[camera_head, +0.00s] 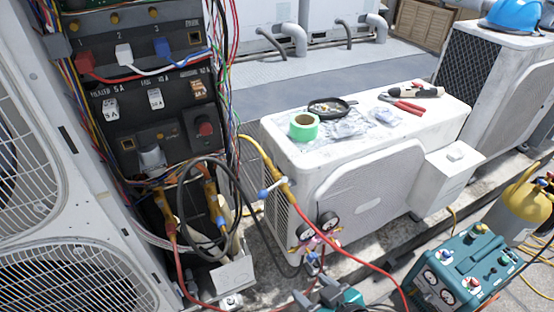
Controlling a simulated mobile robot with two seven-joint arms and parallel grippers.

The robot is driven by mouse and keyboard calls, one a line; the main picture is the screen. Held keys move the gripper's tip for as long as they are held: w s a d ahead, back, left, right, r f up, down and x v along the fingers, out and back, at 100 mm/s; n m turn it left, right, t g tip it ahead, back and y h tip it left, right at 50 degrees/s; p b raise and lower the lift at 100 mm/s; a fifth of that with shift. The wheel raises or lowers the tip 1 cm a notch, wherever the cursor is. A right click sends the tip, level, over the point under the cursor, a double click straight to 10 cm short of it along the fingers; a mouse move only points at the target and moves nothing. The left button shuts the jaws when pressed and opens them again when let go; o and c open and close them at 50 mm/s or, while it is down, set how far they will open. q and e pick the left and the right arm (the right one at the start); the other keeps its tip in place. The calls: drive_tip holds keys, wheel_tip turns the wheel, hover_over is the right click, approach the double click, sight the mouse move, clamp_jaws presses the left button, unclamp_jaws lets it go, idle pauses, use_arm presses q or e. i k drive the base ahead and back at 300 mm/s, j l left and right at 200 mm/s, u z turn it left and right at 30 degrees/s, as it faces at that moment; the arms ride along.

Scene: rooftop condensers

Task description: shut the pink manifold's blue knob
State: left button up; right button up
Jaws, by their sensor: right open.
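The pink manifold (316,241) is at the lower centre, in front of the white condenser's left corner. It carries two dark-rimmed round gauges (328,221), and hoses run from it. A small blue part, apparently the blue knob (312,259), shows low on the manifold. Its turn position is too small to tell. My right gripper (322,281) comes in at the bottom edge, just below the manifold, dark with teal parts. It is open, and no held thing shows in it. Whether it touches the knob cannot be told. My left gripper is not in view.
A red hose (352,247) and a black hose (247,200) loop close around the manifold. The wired control panel (150,110) stands at the left. A teal gauge machine (462,268) stands at the lower right. Tape (303,126) and pliers (404,105) lie on the condenser (350,160).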

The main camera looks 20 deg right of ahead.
sight(312, 257)
drive_tip(key=z, duration=0.9)
